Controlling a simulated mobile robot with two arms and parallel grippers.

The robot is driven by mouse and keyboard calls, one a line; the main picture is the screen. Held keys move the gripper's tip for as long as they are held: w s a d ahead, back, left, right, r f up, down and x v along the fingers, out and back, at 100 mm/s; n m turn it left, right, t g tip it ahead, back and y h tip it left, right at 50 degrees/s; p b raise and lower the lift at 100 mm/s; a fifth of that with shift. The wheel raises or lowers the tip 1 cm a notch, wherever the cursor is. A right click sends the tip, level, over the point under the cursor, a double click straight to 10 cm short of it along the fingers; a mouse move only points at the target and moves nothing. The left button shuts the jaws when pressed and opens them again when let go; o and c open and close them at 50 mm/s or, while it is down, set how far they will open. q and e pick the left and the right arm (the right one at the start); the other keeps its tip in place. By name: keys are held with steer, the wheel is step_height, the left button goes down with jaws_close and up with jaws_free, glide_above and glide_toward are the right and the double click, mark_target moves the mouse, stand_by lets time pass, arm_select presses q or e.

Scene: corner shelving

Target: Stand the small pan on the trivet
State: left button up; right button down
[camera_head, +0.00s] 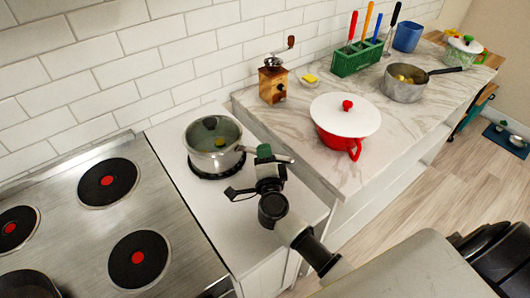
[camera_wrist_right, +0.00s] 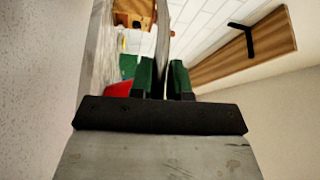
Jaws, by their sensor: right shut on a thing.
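The small pan (camera_head: 228,160) is steel with a glass lid (camera_head: 212,134), and something yellow shows through the lid. It looks upright over the black trivet (camera_head: 204,175), whose scalloped edge shows beneath it on the white counter. I cannot tell whether its base fully touches the trivet. My right gripper (camera_head: 266,154) is shut on the pan's handle (camera_head: 283,159), to the right of the pan. In the right wrist view, the handle (camera_wrist_right: 163,48) runs between the green fingertips of the gripper (camera_wrist_right: 163,80). My left gripper is not in view.
A stove (camera_head: 60,240) with black burners lies to the left. On the raised marble counter at right stand a red pot (camera_head: 340,140) with a white lid, a wooden grinder (camera_head: 272,82), a green utensil rack (camera_head: 357,58) and another saucepan (camera_head: 402,92). Bare white counter lies in front of the trivet.

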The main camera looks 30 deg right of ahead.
steer(key=shift+r, duration=0.15)
steer(key=c, duration=1)
jaws_free()
steer(key=shift+s+f, duration=0.15)
steer(key=shift+f, duration=0.1)
steer(key=b+v, duration=0.2)
steer(key=v, duration=0.8)
steer(key=shift+s+a+r, duration=0.1)
steer(key=shift+s+a, duration=0.1)
steer(key=shift+s, duration=0.1)
